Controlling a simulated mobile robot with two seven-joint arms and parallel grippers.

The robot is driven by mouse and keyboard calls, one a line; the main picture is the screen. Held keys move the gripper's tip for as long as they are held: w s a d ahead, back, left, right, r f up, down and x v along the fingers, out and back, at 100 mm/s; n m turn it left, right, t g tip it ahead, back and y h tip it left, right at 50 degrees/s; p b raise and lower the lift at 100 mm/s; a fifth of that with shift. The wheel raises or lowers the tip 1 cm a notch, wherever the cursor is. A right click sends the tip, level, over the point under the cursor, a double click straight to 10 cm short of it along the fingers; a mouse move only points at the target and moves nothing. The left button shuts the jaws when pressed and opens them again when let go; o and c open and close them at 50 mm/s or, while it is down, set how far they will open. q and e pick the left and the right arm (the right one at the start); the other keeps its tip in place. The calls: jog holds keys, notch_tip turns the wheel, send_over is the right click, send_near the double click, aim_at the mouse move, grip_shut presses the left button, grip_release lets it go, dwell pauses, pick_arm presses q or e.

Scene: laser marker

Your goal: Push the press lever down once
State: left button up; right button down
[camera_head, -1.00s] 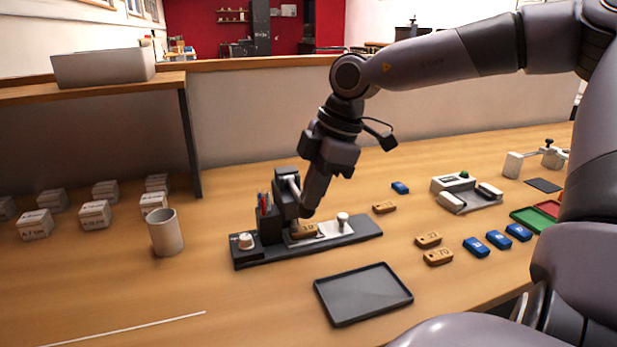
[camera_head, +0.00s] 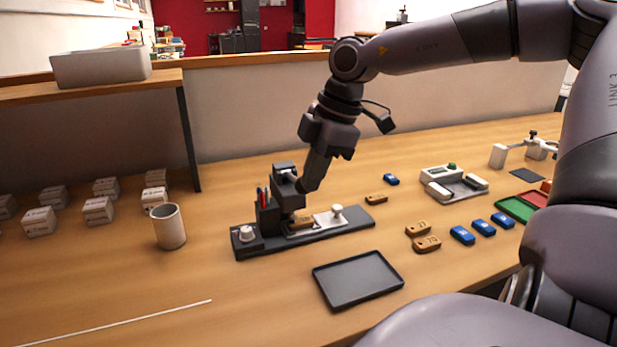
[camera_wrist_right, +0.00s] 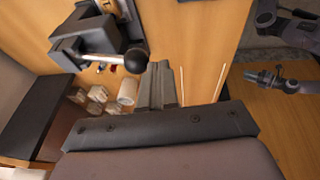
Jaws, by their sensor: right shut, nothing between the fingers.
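The dark marking press (camera_head: 285,170) stands at the left part of its base plate. A wooden tag (camera_head: 302,222) lies in the light holder below its head. My right gripper (camera_head: 304,188) is shut and empty, pointing down right beside the press head. In the right wrist view the press lever is a pale rod with a black ball knob (camera_wrist_right: 136,60), sticking out sideways from the press body. The shut fingers (camera_wrist_right: 158,68) are close beside the knob; I cannot tell if they touch. In the head view the lever is mostly hidden.
A dark tray (camera_head: 357,279) lies in front of the press, and a beige cup (camera_head: 170,228) stands to its left. Wooden tags (camera_head: 426,244) and blue tags (camera_head: 462,235) lie to the right. A white fixture (camera_head: 453,184) stands at the back right.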

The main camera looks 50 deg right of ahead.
jog(key=s+a+v, duration=0.1)
jog(key=v, duration=0.9)
jog(key=shift+s+r, duration=0.25)
jog(key=shift+s, duration=0.1)
dwell(0.4)
